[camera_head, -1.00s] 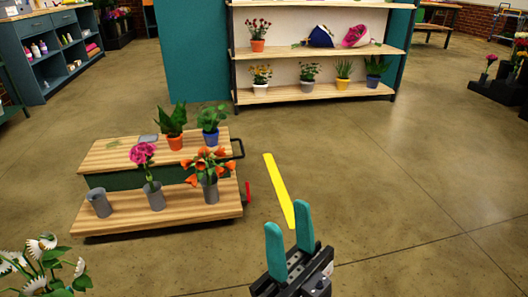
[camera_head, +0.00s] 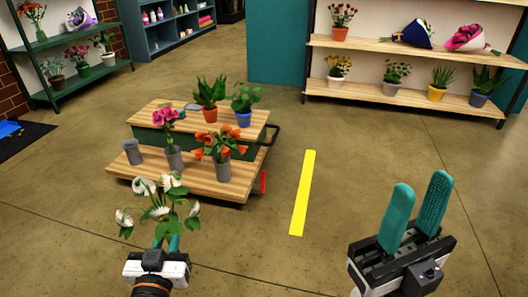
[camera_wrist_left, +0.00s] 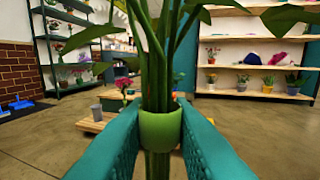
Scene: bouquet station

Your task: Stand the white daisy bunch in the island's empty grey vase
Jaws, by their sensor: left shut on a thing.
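The white daisy bunch (camera_head: 158,208) is upright at the lower left of the head view. My left gripper (camera_head: 168,243) is shut on its stems. In the left wrist view, the teal fingers close around the stems at a green band (camera_wrist_left: 160,127). The empty grey vase (camera_head: 132,152) stands upright at the left end of the island's lower wooden shelf, beyond and left of the daisies. It also shows in the left wrist view (camera_wrist_left: 96,114). My right gripper (camera_head: 418,208) is open and empty over the floor at the right.
The island (camera_head: 215,185) also holds a grey vase of pink flowers (camera_head: 172,148), a grey vase of orange flowers (camera_head: 218,148) and two potted plants on its upper level. A yellow floor strip (camera_head: 303,195) lies to its right. Open floor surrounds the island.

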